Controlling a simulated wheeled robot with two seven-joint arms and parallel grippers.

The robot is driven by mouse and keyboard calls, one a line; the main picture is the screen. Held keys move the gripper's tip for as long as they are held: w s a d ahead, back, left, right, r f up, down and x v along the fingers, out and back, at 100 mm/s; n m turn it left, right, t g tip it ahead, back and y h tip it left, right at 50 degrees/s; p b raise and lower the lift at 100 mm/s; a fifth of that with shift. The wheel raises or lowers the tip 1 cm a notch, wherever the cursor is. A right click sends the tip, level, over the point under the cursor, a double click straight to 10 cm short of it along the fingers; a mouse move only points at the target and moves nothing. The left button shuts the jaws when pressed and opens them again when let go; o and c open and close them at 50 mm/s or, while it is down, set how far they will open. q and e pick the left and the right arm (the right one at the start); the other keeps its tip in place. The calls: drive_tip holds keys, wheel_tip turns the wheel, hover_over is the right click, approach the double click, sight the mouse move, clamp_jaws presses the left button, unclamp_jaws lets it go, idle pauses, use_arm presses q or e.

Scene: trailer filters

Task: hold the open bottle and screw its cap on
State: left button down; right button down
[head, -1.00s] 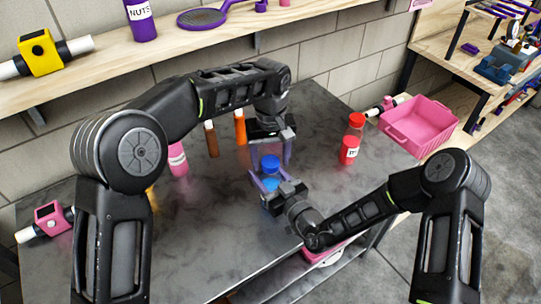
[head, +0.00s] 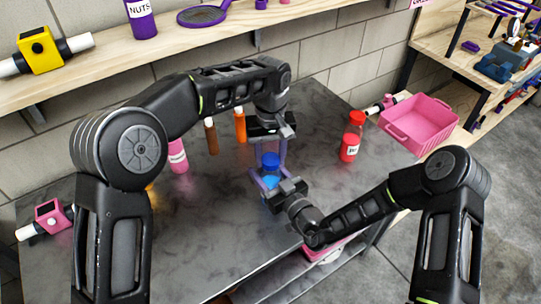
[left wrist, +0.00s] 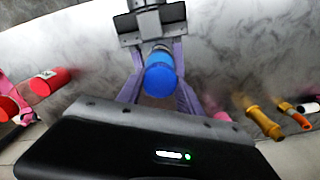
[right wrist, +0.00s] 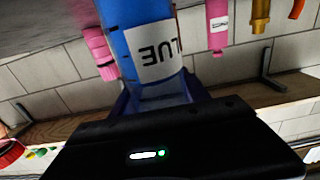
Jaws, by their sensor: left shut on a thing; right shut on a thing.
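The blue bottle (right wrist: 130,45), with a white label, stands upright near the middle of the table in the head view. My right gripper (head: 270,186) is shut around its body from the front. The blue cap (head: 270,160) is at the bottle's top; it also shows large in the left wrist view (left wrist: 161,76). My left gripper (head: 270,152) reaches down from above, its purple fingers shut on the cap's sides. The cap looks in line with the bottle. The fingers and cap hide the neck, so I cannot tell how far the cap is seated.
A red bottle (head: 350,148) stands to the right, near a pink crate (head: 427,118). Orange (head: 240,127), brown (head: 212,138) and pink (head: 178,157) bottles stand along the back left. The table's front middle is clear.

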use_arm(q)
drive_tip(key=m, duration=1.1)
drive_tip(key=c, duration=0.7)
unclamp_jaws()
drive_tip(key=shift+r, duration=3.75)
use_arm(e)
drive_tip(key=shift+c, duration=2.3)
unclamp_jaws()
